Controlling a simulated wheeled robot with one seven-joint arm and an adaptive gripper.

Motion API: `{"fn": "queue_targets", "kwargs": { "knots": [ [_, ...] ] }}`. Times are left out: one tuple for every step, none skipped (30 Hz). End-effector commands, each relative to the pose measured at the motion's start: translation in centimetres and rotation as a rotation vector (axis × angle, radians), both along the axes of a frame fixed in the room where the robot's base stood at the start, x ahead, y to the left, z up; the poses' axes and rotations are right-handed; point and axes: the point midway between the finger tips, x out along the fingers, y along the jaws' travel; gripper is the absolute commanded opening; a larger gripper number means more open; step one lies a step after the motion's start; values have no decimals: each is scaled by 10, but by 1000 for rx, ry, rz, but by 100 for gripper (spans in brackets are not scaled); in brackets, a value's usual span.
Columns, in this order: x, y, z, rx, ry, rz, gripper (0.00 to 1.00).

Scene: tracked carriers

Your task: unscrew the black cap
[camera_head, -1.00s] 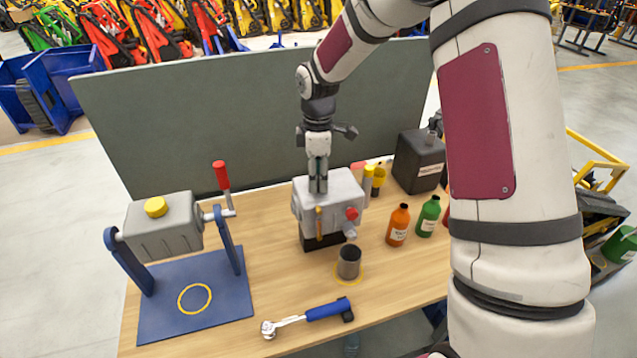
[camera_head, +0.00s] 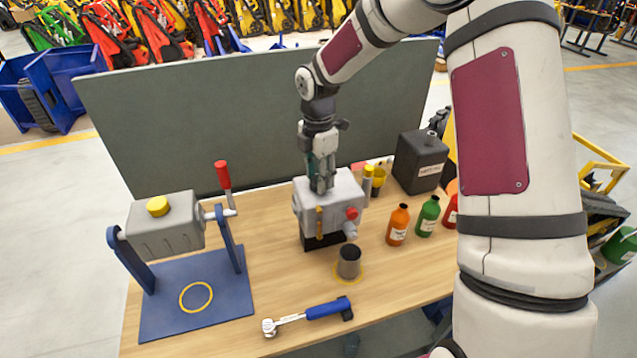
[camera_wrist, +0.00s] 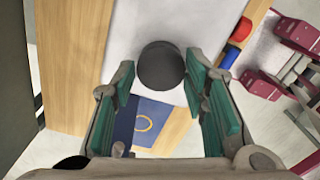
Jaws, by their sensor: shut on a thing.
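The black cap (camera_wrist: 161,65) shows in the wrist view as a dark round disc on the pale top of a grey box. My gripper (camera_wrist: 160,82) points down with its green-padded fingers on either side of the cap, shut on it. In the head view, my gripper (camera_head: 321,188) reaches the top of the grey box (camera_head: 345,190) on the table, and its fingers hide the cap. Whether the cap has loosened or lifted cannot be told.
The box has a red knob (camera_head: 352,213) on its front right. Orange (camera_head: 397,226) and green (camera_head: 427,217) bottles and a black canister (camera_head: 420,160) stand right. A tilting grey container (camera_head: 165,226) stands left.

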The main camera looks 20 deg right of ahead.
Motion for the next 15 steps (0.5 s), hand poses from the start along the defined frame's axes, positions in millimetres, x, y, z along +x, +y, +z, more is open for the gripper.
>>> {"fn": "queue_targets", "kwargs": {
  "knots": [
    [-2, -2, 1, -3, 4, 22, 3],
    [-2, -2, 1, -2, 4, 31, 3],
    [-2, -3, 1, -3, 3, 37, 3],
    [-1, -3, 1, -3, 3, 39, 3],
    [-1, -3, 1, -3, 2, 38, 3],
    [-1, -3, 1, -3, 2, 37, 3],
    [-1, -3, 2, -3, 1, 37, 3],
    [-1, -3, 2, -3, 1, 37, 3],
    [0, -3, 2, -3, 0, 36, 3],
    [0, -3, 2, -3, 0, 36, 3],
    [0, -3, 2, -3, 0, 36, 3],
    [0, -3, 3, -4, -1, 35, 3],
    [0, -3, 3, -4, -1, 35, 3],
    [0, -3, 4, -3, -2, 35, 3],
    [0, -3, 5, -3, -2, 35, 3]
  ]
}}
